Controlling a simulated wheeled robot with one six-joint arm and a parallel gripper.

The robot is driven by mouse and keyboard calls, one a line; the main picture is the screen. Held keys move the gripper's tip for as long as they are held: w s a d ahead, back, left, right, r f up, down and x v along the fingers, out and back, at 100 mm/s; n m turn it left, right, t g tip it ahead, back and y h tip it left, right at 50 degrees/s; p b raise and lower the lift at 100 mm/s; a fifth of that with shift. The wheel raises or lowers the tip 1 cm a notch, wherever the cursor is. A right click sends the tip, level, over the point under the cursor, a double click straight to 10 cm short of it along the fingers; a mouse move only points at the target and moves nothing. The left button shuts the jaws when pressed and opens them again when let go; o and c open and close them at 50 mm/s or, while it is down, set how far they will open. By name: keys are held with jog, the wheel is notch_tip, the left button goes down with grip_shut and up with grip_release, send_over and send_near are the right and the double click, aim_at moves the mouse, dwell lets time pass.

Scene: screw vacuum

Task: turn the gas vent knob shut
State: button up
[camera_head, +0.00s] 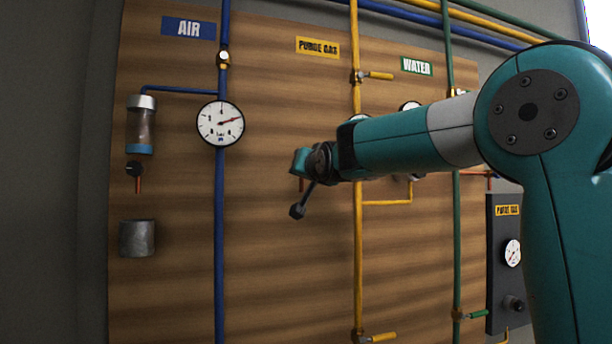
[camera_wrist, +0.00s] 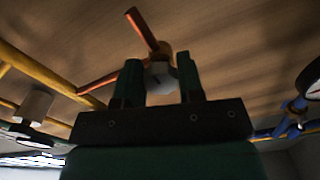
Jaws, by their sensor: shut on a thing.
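In the wrist view, a pale grey knob (camera_wrist: 159,78) sits on a brass body with copper-orange tubes (camera_wrist: 146,30). I take it to be the gas vent knob. My gripper (camera_wrist: 158,68) has one dark green finger on each side of the knob and is shut on it. In the head view, my gripper (camera_head: 302,162) is against the wooden board, left of the yellow pipe. The knob is hidden there behind the gripper. A short orange tube (camera_head: 301,185) shows just below. The knob's turn angle cannot be told.
The yellow purge gas pipe (camera_head: 358,260) runs vertically beside my gripper, with yellow-handled valves (camera_head: 380,76) above and below. A pressure gauge (camera_head: 220,124) is on the blue air pipe (camera_head: 219,240) to the left. A dark purge gas panel (camera_head: 495,280) hangs at right.

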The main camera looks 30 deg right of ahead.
jog(key=m+b, duration=0.4)
jog(key=shift+f, duration=0.2)
jog(key=m+b, duration=0.3)
jog(key=m, duration=0.1)
jog(key=shift+a+r+m, duration=0.1)
jog(key=shift+m, duration=0.3)
jog(key=m+b, duration=0.2)
jog(key=m, duration=0.2)
jog(key=shift+m, duration=0.3)
jog(key=shift+r+m+b, duration=0.15)
jog(key=shift+m+b, duration=0.25)
jog(key=shift+m, duration=0.65)
jog(key=shift+r+m+b, duration=0.1)
jog(key=shift+m+b, duration=0.3)
jog(key=shift+m, duration=0.65)
jog(key=o, duration=0.9)
